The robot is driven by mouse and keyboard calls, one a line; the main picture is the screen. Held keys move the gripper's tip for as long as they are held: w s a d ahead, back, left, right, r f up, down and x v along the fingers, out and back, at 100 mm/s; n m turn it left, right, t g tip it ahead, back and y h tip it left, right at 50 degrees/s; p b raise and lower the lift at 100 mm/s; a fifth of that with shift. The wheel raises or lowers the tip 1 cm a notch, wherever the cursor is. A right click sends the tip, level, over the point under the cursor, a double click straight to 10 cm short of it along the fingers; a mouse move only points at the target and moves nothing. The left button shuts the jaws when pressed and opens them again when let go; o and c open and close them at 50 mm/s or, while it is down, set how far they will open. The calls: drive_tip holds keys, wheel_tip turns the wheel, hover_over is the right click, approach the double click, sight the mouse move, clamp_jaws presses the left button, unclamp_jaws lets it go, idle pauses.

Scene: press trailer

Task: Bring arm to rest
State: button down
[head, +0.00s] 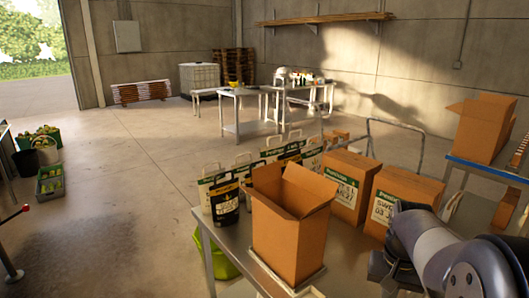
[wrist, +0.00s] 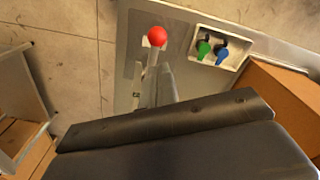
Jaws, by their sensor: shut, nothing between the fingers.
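My gripper (wrist: 165,120) fills the lower part of the wrist view as a dark, wide shape. It is shut, with nothing held. My grey arm (head: 445,250) is at the lower right of the head view, close to the table and the cardboard boxes. In the wrist view, a lever with a red ball knob (wrist: 157,36) stands on a metal surface just beyond the gripper. I cannot tell the gap between them.
An open cardboard box (head: 290,225) stands on the near table, with printed bags (head: 224,202) behind it. Closed boxes (head: 350,185) stand beside my arm. In the wrist view, a white tray (wrist: 232,60) holds green and blue pieces. Open floor (head: 130,190) lies left.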

wheel_tip(320, 180, up, 8)
wheel_tip(320, 180, down, 7)
drive_tip(key=shift+s+d+f, duration=0.15)
drive_tip(key=shift+s+d, duration=0.05)
idle(0.3)
